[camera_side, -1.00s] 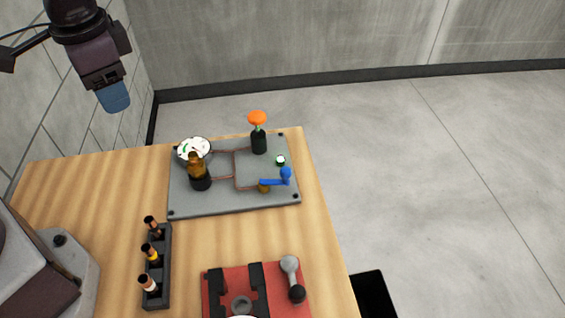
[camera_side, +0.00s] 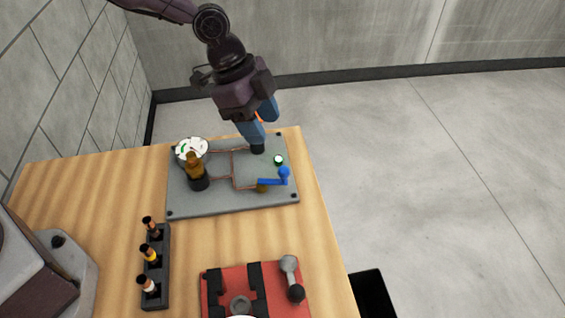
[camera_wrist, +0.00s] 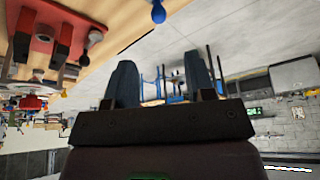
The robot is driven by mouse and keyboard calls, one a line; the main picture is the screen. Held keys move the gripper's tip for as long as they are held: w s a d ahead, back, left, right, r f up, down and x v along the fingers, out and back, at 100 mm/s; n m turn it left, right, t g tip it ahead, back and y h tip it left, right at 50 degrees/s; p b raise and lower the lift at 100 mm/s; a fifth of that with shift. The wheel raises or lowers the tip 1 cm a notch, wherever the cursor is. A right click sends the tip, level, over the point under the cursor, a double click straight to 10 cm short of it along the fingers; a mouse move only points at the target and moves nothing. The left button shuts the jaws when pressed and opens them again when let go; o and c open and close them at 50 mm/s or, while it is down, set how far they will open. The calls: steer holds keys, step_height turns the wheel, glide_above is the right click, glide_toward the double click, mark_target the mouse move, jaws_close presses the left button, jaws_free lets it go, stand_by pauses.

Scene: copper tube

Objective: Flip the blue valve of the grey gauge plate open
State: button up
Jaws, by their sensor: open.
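The grey gauge plate (camera_side: 215,199) lies on the wooden table in the side view. In the wrist view a blue knob (camera_wrist: 158,12) shows at the top edge. My gripper (camera_side: 263,128) is open, with blue fingers apart, above the back right part of the plate. It is behind the valve and apart from it. The fingers also show in the wrist view (camera_wrist: 160,80). My gripper hides most of the orange-topped part at the back of the plate.
The plate also bears a white gauge (camera_side: 191,149), a brass and black fitting (camera_side: 197,176), copper tubes and a small green-rimmed part (camera_side: 278,160). A black rack (camera_side: 156,270) and a red fixture (camera_side: 256,290) stand nearer the front. Bare table lies between them and the plate.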

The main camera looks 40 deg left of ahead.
mark_target(284, 168)
steer(key=x, duration=1)
steer(key=shift+f, duration=0.25)
